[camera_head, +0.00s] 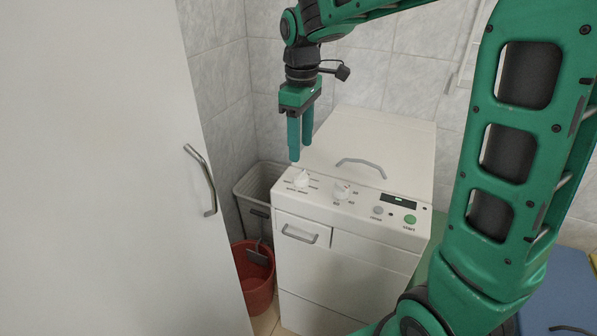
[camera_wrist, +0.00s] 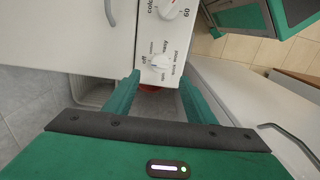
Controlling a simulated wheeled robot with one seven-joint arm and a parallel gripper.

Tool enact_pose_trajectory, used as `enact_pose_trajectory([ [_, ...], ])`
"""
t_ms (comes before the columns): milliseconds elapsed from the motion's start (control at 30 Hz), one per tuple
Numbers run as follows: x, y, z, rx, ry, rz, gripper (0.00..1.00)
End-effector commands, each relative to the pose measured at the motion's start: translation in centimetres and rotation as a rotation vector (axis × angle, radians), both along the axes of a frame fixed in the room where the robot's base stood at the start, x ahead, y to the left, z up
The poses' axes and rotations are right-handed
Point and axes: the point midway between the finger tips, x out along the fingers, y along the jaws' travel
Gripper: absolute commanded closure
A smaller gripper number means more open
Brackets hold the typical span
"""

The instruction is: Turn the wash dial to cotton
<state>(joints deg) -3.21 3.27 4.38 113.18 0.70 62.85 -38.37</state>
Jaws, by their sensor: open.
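The white washing machine (camera_head: 340,255) has two white dials on its sloped control panel (camera_head: 325,194). The wash dial (camera_head: 302,179) is the left one in the head view. In the wrist view this dial (camera_wrist: 161,63) has small labels around it, among them "off", "easy" and "wool"; its exact setting is too small to tell. My gripper (camera_head: 299,155) points down just above the wash dial in the head view. In the wrist view its open, empty fingers (camera_wrist: 159,78) stand either side of the dial's line, apart from it.
The temperature dial (camera_head: 342,190) sits to the right, then a grey button (camera_head: 377,210), a small display (camera_head: 398,201) and a green start button (camera_head: 410,219). A white cabinet door (camera_head: 110,170) stands at left. A grey bin (camera_head: 258,190) and red bucket (camera_head: 255,285) stand beside the machine.

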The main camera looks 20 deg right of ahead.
Motion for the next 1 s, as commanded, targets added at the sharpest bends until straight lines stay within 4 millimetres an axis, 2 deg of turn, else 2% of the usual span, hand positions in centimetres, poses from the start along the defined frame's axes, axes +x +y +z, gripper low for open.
enact_pose_trajectory([
  [300,-0.1,-0.2,-5.7,-0.001,0.004,-0.004,0.50],
  [500,-0.1,-0.2,-8.1,-0.001,0.002,-0.005,0.50],
  [700,-0.1,-0.2,-9.1,0.000,0.000,-0.006,0.50],
  [933,-0.1,-0.2,-9.1,-0.001,-0.001,-0.006,0.50],
  [967,-0.1,-0.2,-9.1,-0.001,-0.001,-0.006,0.52],
  [1000,-0.1,-0.2,-9.1,-0.001,-0.001,-0.006,0.62],
])
